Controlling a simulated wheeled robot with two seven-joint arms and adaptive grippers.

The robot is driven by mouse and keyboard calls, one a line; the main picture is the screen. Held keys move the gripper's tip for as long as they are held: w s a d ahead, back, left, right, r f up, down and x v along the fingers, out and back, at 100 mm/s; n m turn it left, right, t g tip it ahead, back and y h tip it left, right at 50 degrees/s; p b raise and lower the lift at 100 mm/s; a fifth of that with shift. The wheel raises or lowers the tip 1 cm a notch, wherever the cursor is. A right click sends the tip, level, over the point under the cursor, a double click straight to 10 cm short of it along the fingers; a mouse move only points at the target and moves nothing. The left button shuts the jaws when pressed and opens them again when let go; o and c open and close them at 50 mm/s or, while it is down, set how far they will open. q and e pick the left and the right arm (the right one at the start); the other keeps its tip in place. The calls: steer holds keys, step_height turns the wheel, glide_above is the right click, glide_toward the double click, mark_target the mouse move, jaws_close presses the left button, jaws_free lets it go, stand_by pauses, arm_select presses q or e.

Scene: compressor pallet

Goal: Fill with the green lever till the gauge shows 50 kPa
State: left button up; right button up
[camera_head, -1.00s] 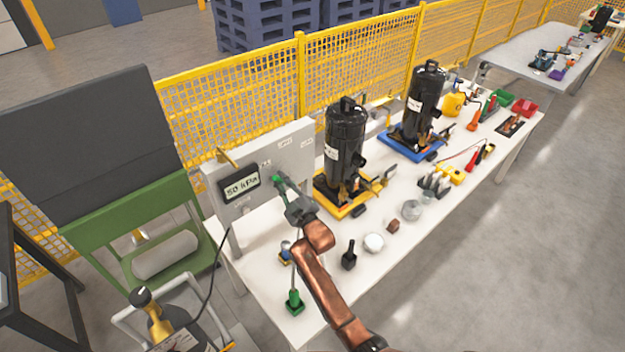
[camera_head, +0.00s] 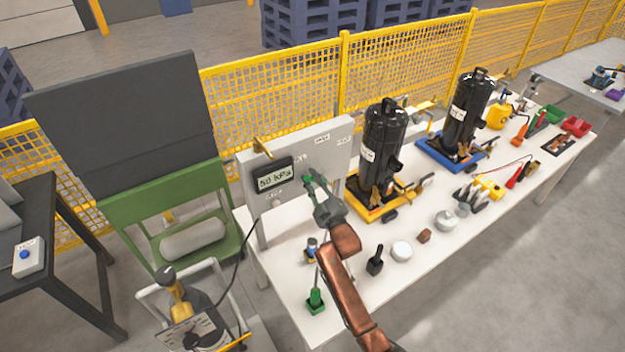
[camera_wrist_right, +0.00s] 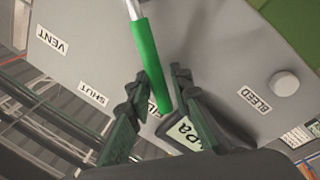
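The green lever (camera_wrist_right: 148,55) is on the grey panel (camera_wrist_right: 85,25), and its free end points at the partly hidden FILL label. In the head view the green lever (camera_head: 309,186) is mostly covered by my right gripper (camera_head: 318,192). In the wrist view my right gripper (camera_wrist_right: 162,82) is open, one finger on each side of the lever's end, with gaps visible. The gauge (camera_head: 273,179) on the panel reads 50 kPa; only part of it (camera_wrist_right: 188,133) shows in the wrist view. My left gripper is not in view.
VENT (camera_wrist_right: 52,40), SHUT (camera_wrist_right: 93,93) and BLEED (camera_wrist_right: 254,100) labels are on the panel, with a pale knob (camera_wrist_right: 285,83) near BLEED. Black compressors (camera_head: 383,140) stand right of the panel. A green-based tool (camera_head: 315,300) and small items are on the white table (camera_head: 375,300).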

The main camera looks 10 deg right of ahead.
steer(key=shift+o, duration=1)
steer(key=shift+d, duration=0.1)
steer(key=shift+s, duration=0.1)
steer(key=v, duration=1.1)
steer(key=shift+s+f, duration=0.15)
steer(key=shift+s, duration=0.2)
steer(key=shift+d, duration=0.1)
